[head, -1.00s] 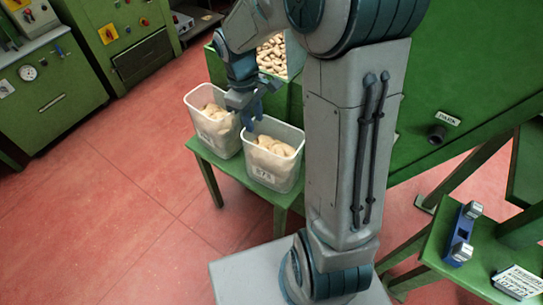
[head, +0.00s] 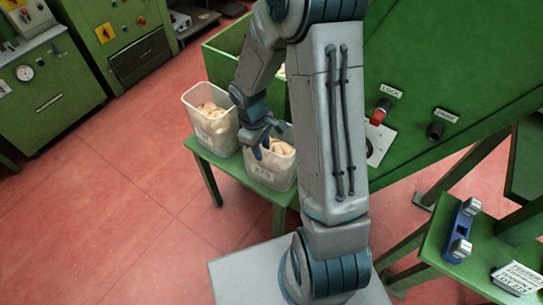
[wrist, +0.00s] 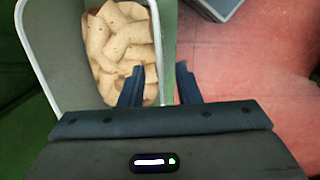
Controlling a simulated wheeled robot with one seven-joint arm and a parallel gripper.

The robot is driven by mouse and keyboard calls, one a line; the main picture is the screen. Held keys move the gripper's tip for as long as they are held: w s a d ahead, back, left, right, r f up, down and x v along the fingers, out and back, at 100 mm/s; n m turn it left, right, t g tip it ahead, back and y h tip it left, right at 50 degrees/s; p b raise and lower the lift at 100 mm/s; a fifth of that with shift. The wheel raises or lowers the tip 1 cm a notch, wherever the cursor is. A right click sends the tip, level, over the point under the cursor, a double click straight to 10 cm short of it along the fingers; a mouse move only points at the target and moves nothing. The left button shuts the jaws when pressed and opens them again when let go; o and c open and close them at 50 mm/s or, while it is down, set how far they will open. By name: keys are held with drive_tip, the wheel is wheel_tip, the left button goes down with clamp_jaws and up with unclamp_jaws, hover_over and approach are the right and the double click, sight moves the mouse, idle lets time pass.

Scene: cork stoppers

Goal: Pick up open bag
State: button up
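I cannot make out a bag as such; two translucent, open-topped tubs of cork stoppers stand side by side on a green bench. The left tub (head: 212,128) is upright. The right tub (head: 268,175) has a label on its front and is partly hidden by my arm. My gripper (head: 264,143) points down over the right tub. In the wrist view, my gripper (wrist: 160,80) is open, its dark fingers apart. A tub's rim (wrist: 158,45) runs between the fingers, with corks (wrist: 118,40) on its left side. I cannot tell whether the fingers touch the wall.
A green machine panel (head: 420,80) with a red knob (head: 380,112) stands close behind my arm. A second green table (head: 480,265) at the right holds a blue-and-grey device (head: 461,232) and a labelled box (head: 516,279). Red floor (head: 110,190) is clear at the left.

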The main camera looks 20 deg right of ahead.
drive_tip(key=shift+f, duration=0.15)
clamp_jaws()
idle(1.4)
